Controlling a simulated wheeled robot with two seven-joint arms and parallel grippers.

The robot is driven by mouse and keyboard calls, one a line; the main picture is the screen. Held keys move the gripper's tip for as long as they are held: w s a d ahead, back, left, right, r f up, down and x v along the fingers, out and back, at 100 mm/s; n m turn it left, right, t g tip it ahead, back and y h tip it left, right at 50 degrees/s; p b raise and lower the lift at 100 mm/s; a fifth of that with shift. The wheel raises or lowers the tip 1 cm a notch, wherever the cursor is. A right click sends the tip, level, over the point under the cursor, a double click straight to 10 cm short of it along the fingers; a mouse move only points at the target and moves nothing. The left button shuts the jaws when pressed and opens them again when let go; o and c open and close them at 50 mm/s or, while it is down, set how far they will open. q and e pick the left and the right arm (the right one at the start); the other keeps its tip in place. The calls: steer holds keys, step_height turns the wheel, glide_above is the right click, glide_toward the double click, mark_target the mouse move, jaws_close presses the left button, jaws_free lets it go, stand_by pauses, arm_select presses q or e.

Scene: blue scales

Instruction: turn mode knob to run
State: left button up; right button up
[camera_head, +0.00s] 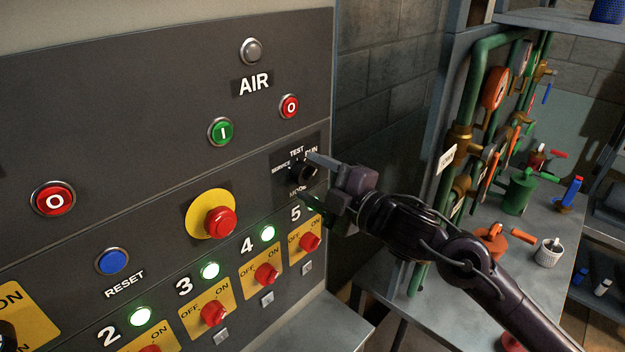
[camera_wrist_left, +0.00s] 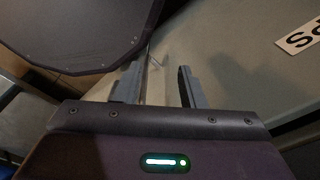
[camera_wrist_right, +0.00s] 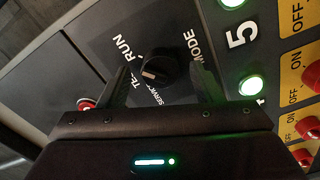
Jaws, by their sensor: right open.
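The mode knob (camera_wrist_right: 158,70) is a round black knob on the grey panel, with RUN, TEST and SERVICE around it and MODE on its other side. Its pale mark seems to point about at TEST. The knob also shows partly in the head view (camera_head: 306,173), beside the fingers. My right gripper (camera_wrist_right: 162,76) is open, with one finger on each side of the knob; contact cannot be told. It reaches the panel from the right in the head view (camera_head: 312,180). My left gripper (camera_wrist_left: 158,80) is open and empty, and out of the head view.
A green I button (camera_head: 221,132), red O button (camera_head: 289,107) and red emergency button on yellow (camera_head: 220,221) surround the knob area. Red ON/OFF switches (camera_head: 310,242) sit below. Green pipes and a cluttered bench (camera_head: 395,249) stand at the right.

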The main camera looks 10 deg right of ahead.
steer(key=b+v, duration=0.3)
steer(key=v, duration=0.4)
steer(key=shift+s+d+f, duration=0.1)
stand_by(0.4)
